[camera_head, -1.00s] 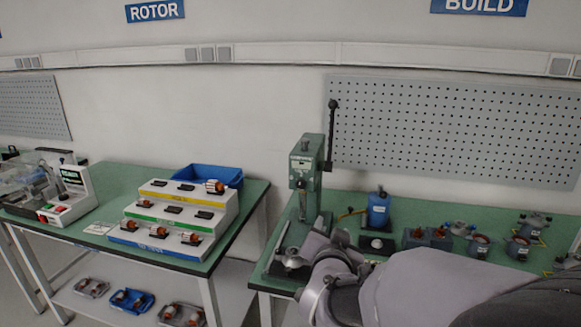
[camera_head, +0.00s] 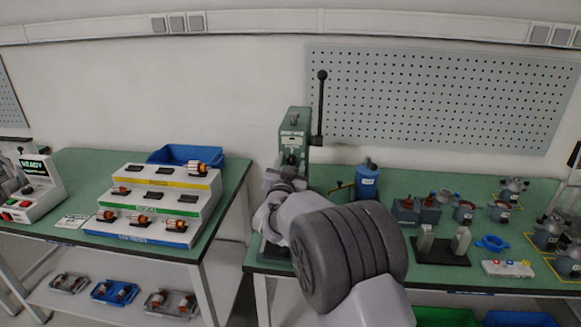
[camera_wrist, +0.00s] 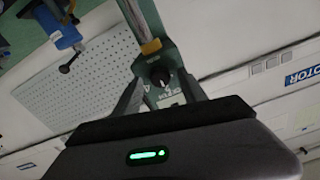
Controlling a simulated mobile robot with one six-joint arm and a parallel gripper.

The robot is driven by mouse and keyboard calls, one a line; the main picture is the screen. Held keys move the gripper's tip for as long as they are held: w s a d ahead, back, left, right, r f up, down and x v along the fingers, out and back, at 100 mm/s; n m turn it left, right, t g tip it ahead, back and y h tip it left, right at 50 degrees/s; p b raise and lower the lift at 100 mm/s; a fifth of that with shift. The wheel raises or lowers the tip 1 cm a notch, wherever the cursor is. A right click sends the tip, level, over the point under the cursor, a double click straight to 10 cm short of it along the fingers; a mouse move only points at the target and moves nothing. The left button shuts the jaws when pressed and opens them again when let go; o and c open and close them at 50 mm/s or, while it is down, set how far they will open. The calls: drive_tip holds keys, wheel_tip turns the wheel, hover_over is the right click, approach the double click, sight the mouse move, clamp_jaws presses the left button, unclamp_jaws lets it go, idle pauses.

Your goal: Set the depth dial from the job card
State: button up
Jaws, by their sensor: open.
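A green arbor press (camera_head: 296,122) with a black lever stands at the left end of the right bench. In the wrist view a black round dial with a pale mark (camera_wrist: 160,74) sits on the green press head (camera_wrist: 172,54). My gripper (camera_wrist: 159,82) is open, with one finger on each side of the dial; I cannot tell whether either finger touches it. In the head view my gripper (camera_head: 284,180) is in front of the press and hides part of it. A small white printed card (camera_head: 72,221) lies on the left bench; its text is unreadable, and I cannot tell whether it is the job card.
The left bench holds a stepped rack (camera_head: 165,178) of rotors and a blue bin (camera_head: 186,155).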

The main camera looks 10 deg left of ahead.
drive_tip(key=shift+w, duration=0.3)
drive_tip(key=shift+c, duration=0.2)
clamp_jaws()
drive_tip(key=n+p, duration=0.3)
drive_tip(key=n, duration=0.2)
drive_tip(key=shift+r+n+p, duration=0.15)
drive_tip(key=shift+n+p, duration=0.15)
drive_tip(key=shift+n, duration=0.1)
drive_tip(key=n+p, duration=0.3)
drive_tip(key=n, duration=0.2)
drive_tip(key=shift+n, duration=0.4)
drive_tip(key=shift+a+n, duration=0.1)
drive_tip(key=shift+n, duration=0.2)
